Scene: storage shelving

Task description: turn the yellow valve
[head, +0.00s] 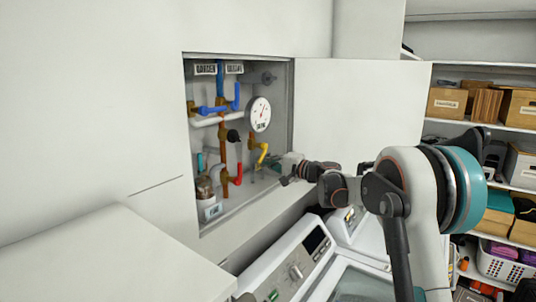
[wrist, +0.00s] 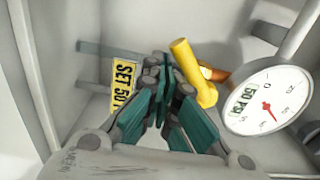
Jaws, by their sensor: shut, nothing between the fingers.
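In the wrist view the yellow valve (wrist: 193,72) is a thick handle just right of my fingertips, on an orange-brown fitting (wrist: 214,74). My gripper (head: 287,180) is at the cabinet's right side, lower and to the right of the valve. In the wrist view my gripper (wrist: 158,68) is shut with nothing between its teal-padded fingers. I cannot tell whether a finger touches the handle.
A white gauge (head: 259,114) shows in the wrist view too (wrist: 265,100), right of the valve. A yellow label (wrist: 123,86) sits left of my fingers. Blue (head: 216,109) and red (head: 238,174) handles are nearby. The open cabinet door (head: 362,110) stands to the right, above a white appliance (head: 290,268).

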